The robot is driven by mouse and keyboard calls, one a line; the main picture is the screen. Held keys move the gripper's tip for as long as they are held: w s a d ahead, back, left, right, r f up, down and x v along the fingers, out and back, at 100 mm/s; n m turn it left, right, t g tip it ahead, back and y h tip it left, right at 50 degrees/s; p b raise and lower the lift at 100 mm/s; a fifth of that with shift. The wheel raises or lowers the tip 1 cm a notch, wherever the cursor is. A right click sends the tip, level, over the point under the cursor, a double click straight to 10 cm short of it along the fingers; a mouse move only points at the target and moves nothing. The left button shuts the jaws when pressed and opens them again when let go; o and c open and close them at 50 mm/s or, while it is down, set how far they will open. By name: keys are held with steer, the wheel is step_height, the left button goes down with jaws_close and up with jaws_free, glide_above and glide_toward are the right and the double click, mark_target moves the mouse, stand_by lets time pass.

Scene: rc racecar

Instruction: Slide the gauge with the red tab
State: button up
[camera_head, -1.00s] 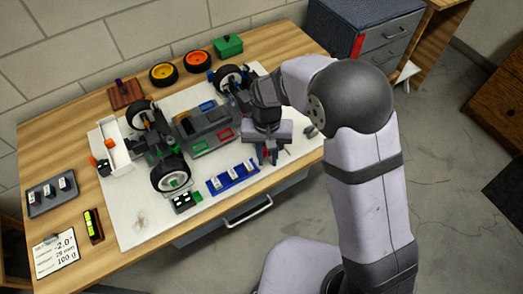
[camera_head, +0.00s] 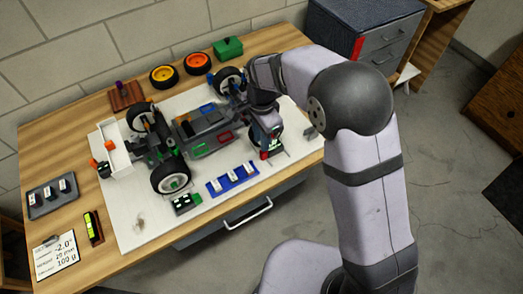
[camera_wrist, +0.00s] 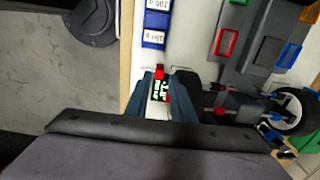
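The gauge with the red tab, a small block with a green-and-white face, lies between my gripper's fingers in the wrist view (camera_wrist: 160,90). Its red tab (camera_wrist: 160,73) shows at the fingertips. In the head view the gauge (camera_head: 266,152) is on the white mat near its right front side, under my gripper (camera_head: 264,136). The fingers (camera_wrist: 162,88) point down and straddle it closely. I cannot tell whether they press on it.
A blue rack (camera_head: 233,179) with several white labelled blocks lies left of the gauge. A black gauge with a green tab (camera_head: 184,203) is farther left. A white tray (camera_head: 115,150), loose orange and yellow wheels (camera_head: 163,75) and a green box (camera_head: 228,46) stand around the car.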

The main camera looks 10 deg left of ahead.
steer(key=shift+f+p, duration=0.7)
steer(key=shift+f, duration=2.85)
steer(key=shift+c, duration=0.4)
jaws_close()
